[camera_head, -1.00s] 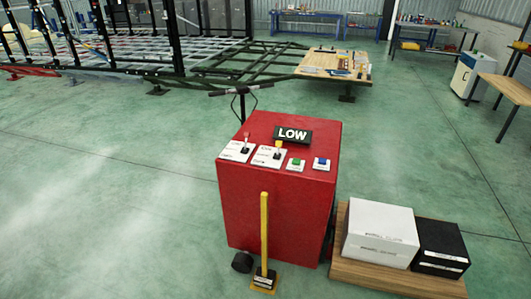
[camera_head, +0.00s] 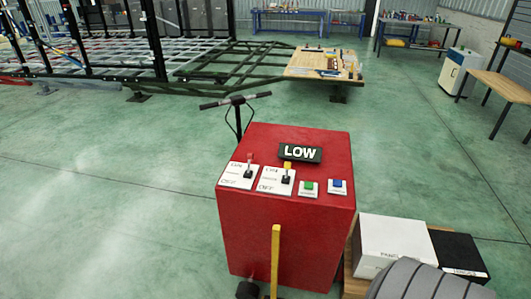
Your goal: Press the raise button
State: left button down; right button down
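A red control box (camera_head: 285,235) stands ahead in the head view. Its top panel carries a black display (camera_head: 300,153) that reads LOW. A green button (camera_head: 309,187) sits on a small white plate right of the switches, and a blue button (camera_head: 338,186) sits just right of it. Their labels are too small to read, so I cannot tell which is the raise button. Two lever switches on white ON/OFF plates, a left switch (camera_head: 249,171) and a right switch (camera_head: 287,173), stand upright at the left of the panel. Neither gripper is in view.
A yellow post (camera_head: 275,255) stands before the box. A white box (camera_head: 392,242) and a black box (camera_head: 459,252) sit at right, partly hidden by a grey ribbed rounded shape in the lower right corner. The trailer chassis (camera_head: 215,68) is behind; floor at left is clear.

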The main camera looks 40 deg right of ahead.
aim_at(310, 185)
jog(key=z, duration=0.15)
jog(key=i, duration=0.85)
jog(key=z, duration=0.85)
jog(key=i, duration=0.3)
jog(key=z, duration=0.25)
